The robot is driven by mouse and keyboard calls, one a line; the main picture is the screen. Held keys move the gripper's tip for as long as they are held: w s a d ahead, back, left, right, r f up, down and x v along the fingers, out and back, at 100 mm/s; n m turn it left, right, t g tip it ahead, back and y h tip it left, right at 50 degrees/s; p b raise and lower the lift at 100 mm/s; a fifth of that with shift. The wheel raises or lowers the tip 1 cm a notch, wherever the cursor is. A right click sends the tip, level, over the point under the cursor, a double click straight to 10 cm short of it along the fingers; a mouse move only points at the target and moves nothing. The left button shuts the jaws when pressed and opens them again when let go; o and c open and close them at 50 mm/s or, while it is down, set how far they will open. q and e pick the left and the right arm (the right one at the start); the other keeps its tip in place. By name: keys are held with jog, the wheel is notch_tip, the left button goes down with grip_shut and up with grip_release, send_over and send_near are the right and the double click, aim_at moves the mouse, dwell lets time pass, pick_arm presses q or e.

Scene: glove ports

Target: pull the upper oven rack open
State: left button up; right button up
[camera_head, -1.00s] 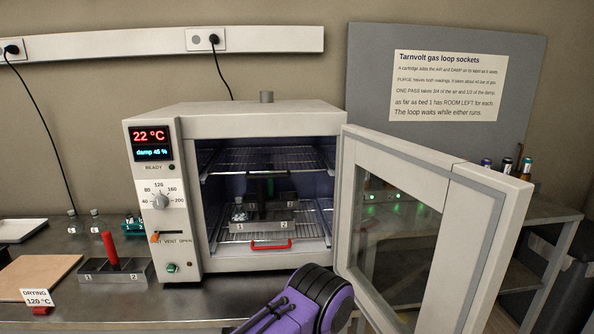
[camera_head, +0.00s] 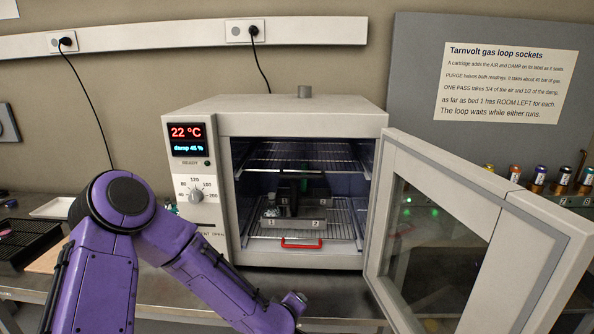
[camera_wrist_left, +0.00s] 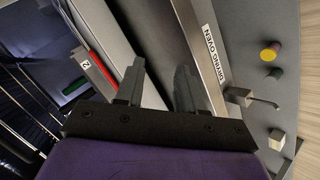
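The oven (camera_head: 300,118) stands on the bench with its door (camera_head: 480,220) swung open to the right. The upper rack (camera_head: 295,156) is a wire shelf inside and looks empty. In the left wrist view my left gripper (camera_wrist_left: 157,82) is open and empty, near the oven front. My right gripper is out of view.
Several cartridges (camera_head: 540,176) stand at the far right. A dark slotted tray (camera_head: 25,243) lies at the left. In the left wrist view, a yellow knob (camera_wrist_left: 269,54) and a lever (camera_wrist_left: 252,98) are at the right.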

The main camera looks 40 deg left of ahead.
pick_arm(q)
jog(key=w+a+r+n+t+p, duration=0.15)
jog(key=w+r, duration=0.25)
jog(key=r, duration=0.6)
jog(key=w+a+r+n+t, duration=0.2)
jog(key=w+a+r+n, duration=0.1)
jog(key=r, duration=0.6)
jog(key=t, duration=0.2)
send_near(301, 178)
jog(key=w+a, duration=0.1)
jog(key=w, duration=0.1)
jog(key=shift+w+a+f+h+b, duration=0.15)
jog(key=shift+w+f+b, duration=0.1)
jog(key=shift+w+b, duration=0.25)
jog(key=shift+w+a+f+h+b, duration=0.15)
jog(key=shift+w+f+b, duration=0.1)
jog(key=shift+w+b, duration=0.15)
jog(key=shift+n, duration=0.25)
jog(key=x, duration=0.3)
jog(key=p+x, duration=0.1)
jog(key=x, duration=0.3)
jog(key=shift+w+d+r, duration=0.1)
jog(key=shift+w+r, duration=0.05)
jog(key=shift+r, duration=0.05)
jog(key=shift+w, duration=0.55)
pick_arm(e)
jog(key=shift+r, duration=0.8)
pick_arm(q)
jog(key=shift+c, duration=0.3)
